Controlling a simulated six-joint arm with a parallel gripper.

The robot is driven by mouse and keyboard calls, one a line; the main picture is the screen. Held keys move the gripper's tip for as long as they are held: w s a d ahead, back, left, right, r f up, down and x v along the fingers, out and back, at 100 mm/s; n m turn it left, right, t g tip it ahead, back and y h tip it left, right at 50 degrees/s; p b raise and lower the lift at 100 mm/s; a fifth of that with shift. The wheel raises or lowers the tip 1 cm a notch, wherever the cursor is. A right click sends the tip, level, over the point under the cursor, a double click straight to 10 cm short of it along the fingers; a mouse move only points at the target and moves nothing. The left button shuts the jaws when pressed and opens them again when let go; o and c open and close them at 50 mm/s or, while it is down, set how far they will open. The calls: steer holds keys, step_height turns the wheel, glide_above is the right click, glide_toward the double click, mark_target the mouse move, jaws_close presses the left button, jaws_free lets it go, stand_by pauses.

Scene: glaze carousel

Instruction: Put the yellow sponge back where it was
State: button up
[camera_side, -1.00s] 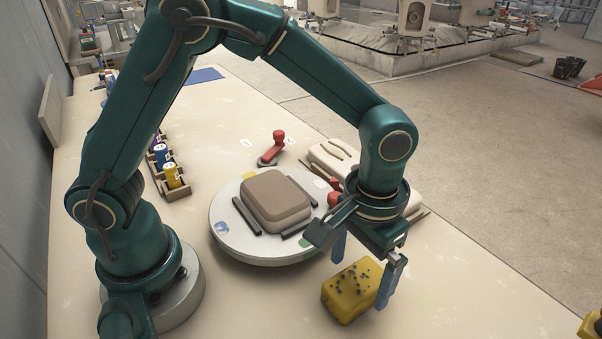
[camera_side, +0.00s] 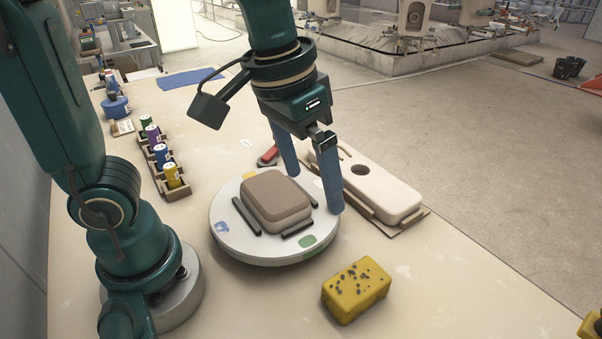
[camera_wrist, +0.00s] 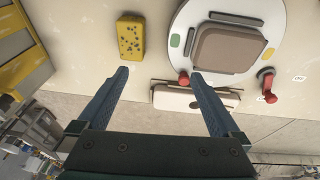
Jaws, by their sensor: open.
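The yellow sponge (camera_side: 356,290) with dark specks lies on the table in front of the round turntable, to its right in the side view. It also shows in the wrist view (camera_wrist: 131,39), above the left finger and apart from it. My gripper (camera_side: 314,190) is open and empty. It hangs above the far right side of the turntable (camera_side: 230,228), its blue fingers pointing down. In the wrist view my gripper (camera_wrist: 158,74) has its fingers wide apart with nothing between them.
A brown rounded block (camera_side: 276,200) sits on the turntable between dark bars. A long cream piece with a hole (camera_side: 378,188) lies behind it. A rack of small coloured bottles (camera_side: 172,175) stands at the left. A red-handled clamp (camera_wrist: 267,84) stands beside the turntable.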

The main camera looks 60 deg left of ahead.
steer(key=s+a+f+t, duration=0.1)
steer(key=s+a+t, duration=0.2)
steer(key=s+a, duration=0.3)
steer(key=shift+f+y, duration=0.3)
